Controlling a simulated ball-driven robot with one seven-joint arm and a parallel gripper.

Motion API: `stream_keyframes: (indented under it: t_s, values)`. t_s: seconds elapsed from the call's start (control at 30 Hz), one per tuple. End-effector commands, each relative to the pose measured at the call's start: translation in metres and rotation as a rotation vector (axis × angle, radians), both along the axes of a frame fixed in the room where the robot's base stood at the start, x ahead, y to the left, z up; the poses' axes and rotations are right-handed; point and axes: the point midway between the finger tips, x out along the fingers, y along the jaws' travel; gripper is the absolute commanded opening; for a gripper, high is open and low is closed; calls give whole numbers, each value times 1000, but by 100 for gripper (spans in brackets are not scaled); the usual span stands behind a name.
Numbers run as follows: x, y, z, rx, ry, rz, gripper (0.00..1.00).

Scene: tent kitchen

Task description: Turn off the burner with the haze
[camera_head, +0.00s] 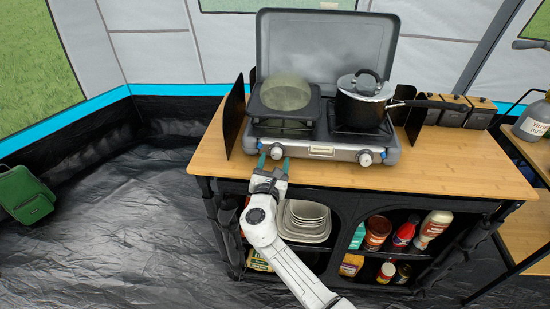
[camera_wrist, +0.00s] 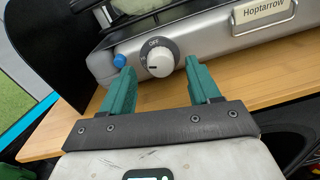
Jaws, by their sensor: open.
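The two-burner camp stove (camera_head: 320,150) stands on the wooden counter with its lid raised. A greenish translucent haze (camera_head: 285,93) hangs over the left burner (camera_head: 284,126). A black pot with a lid (camera_head: 362,98) sits on the right burner. The left knob (camera_head: 277,151) is on the stove's front face, and the right knob (camera_head: 365,158) is farther right. My gripper (camera_head: 273,163) is open in front of the left knob. In the wrist view, the left knob (camera_wrist: 160,62) shows between the green fingertips (camera_wrist: 158,75), near an "OFF" mark. I see no clear contact.
A blue button (camera_wrist: 119,61) is just left of the left knob. A black windscreen panel (camera_head: 234,115) stands at the stove's left. Plates (camera_head: 305,220) and bottles (camera_head: 403,233) fill the shelves below the counter (camera_head: 455,160). Dark canisters (camera_head: 454,111) stand at the right.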

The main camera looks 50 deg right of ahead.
Motion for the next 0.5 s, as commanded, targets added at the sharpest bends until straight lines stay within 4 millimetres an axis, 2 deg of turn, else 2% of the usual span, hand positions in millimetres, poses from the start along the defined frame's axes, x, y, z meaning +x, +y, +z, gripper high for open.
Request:
stream_keyframes:
  t_s: [0.2, 0.5]
  values:
    - [11, -16, 0, 0, -1, 0, 61]
    - [13, -18, 0, 1, -1, 0, 61]
